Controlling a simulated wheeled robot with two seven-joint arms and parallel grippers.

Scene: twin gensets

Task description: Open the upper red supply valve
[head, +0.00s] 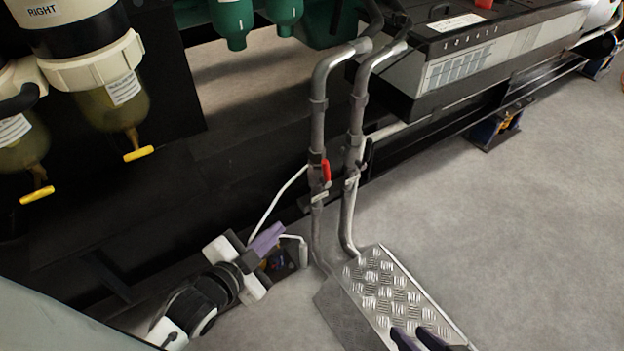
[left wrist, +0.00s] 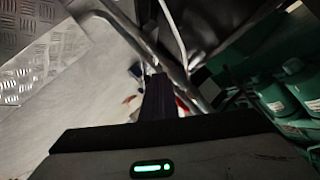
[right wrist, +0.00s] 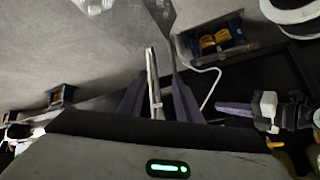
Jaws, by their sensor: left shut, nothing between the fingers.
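A red valve handle (head: 326,170) sits on the left of two upright grey pipes (head: 318,125) in the head view, roughly in line with the pipe. My left gripper (head: 268,240) is shut and empty, below and left of the handle and apart from it. In the left wrist view its closed purple fingers (left wrist: 158,97) partly cover a red piece (left wrist: 181,106) by a pipe; I cannot tell if it is the same handle. My right gripper (head: 420,340) is low, over the step plate. In the right wrist view its fingers (right wrist: 157,98) are apart, with a pale bar beyond them.
A black handle (head: 367,153) is on the right pipe, close to the red one. A checker-plate step (head: 385,290) stands at the pipes' foot. Filter bowls with yellow taps (head: 138,153) hang at left. Open grey floor (head: 530,230) lies to the right.

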